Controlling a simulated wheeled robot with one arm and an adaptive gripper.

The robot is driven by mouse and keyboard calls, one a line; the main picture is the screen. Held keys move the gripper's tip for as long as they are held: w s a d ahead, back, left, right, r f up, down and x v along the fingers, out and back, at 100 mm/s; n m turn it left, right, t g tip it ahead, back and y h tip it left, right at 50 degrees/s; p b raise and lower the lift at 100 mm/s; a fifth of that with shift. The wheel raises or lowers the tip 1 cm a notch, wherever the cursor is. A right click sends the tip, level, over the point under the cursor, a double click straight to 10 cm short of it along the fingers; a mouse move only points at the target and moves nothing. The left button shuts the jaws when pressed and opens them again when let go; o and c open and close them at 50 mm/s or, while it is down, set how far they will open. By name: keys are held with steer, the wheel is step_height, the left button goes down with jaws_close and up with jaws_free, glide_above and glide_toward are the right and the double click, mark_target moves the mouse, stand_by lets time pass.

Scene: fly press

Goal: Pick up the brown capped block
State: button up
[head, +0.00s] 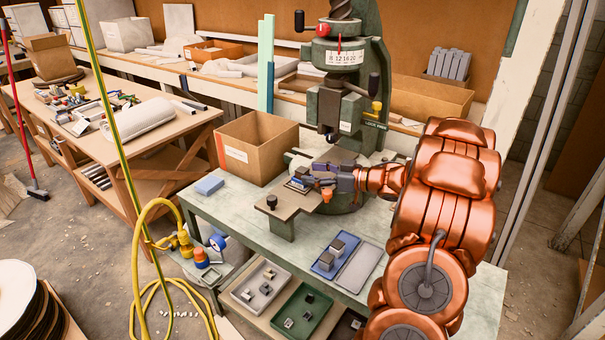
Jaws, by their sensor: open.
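My gripper (312,179) reaches left from my copper-coloured arm, over the work table in front of the green press. It is open; its fingers are small in this view, and I cannot tell whether anything lies between them. Two small grey-brown blocks stand in a blue tray, a rear one (337,246) and a front one (326,261). They are in front of and below my gripper, well apart from it. Their cap colours are too small to tell, so I cannot say which is the brown capped block.
The green press (345,75) stands behind my gripper. A brown stand (290,204) with a dark knob is at its front left. An open cardboard box (258,149) and a blue block (209,185) are farther left. An empty grey tray (358,266) adjoins the blue tray (323,272).

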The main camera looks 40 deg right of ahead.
steer(key=shift+x, duration=0.9)
jaws_close()
steer(key=shift+r, duration=0.1)
